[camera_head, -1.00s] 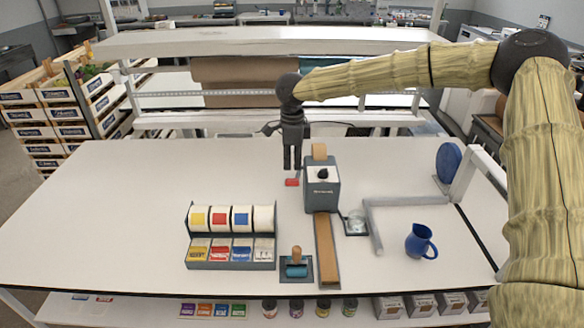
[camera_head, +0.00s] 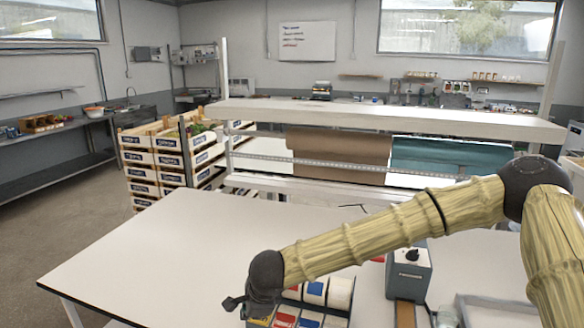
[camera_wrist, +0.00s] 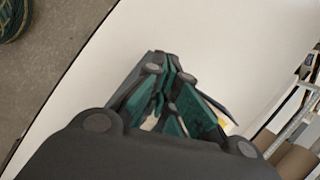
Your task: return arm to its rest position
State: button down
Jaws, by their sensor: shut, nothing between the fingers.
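My gripper (camera_head: 246,306) is at the lower left of the arm in the head view, above the white table (camera_head: 160,245). It partly covers the rack of label rolls (camera_head: 315,292). In the wrist view my gripper (camera_wrist: 172,85) shows dark linkages and green finger pads drawn together, with nothing held between them. My arm reaches in from the right side of the head view and slopes down to the left.
A grey dispenser (camera_head: 409,270) stands right of the rolls, with a small red item (camera_head: 378,259) beside it. A shelf frame (camera_head: 390,118) with a brown paper roll (camera_head: 340,155) stands behind the table. Stacked crates (camera_head: 155,160) are at the left. The table's left part is clear.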

jog(key=s+a+f+n+g+y+b, duration=0.15)
jog(key=s+a+f, duration=0.25)
jog(key=s+f, duration=0.7)
jog(key=s+d+f+n+h+b, duration=0.1)
jog(key=s+d+f+n, duration=0.1)
jog(key=s+d+f, duration=0.3)
jog(key=s+d+f+n+h, duration=0.1)
jog(key=s+d+f, duration=0.1)
jog(key=f, duration=0.4)
jog(key=s+d+f+n+g+h+b, duration=0.1)
jog(key=s+d+f+n, duration=0.25)
jog(key=d+f, duration=0.3)
jog(key=s+d+f+n+b, duration=0.1)
jog(key=s+d+f+n, duration=0.1)
jog(key=s+d+f, duration=0.4)
jog(key=s+d+f+n+g+h, duration=0.1)
jog(key=s+d, duration=0.3)
jog(key=d, duration=0.5)
jog(key=s+d+f+n+g+b, duration=0.1)
jog(key=s+d+f+n, duration=0.1)
jog(key=s+d, duration=0.3)
jog(key=d+n, duration=0.1)
jog(key=d, duration=0.2)
jog(key=shift+d+n+h, duration=0.35)
jog(key=shift+d+n, duration=0.05)
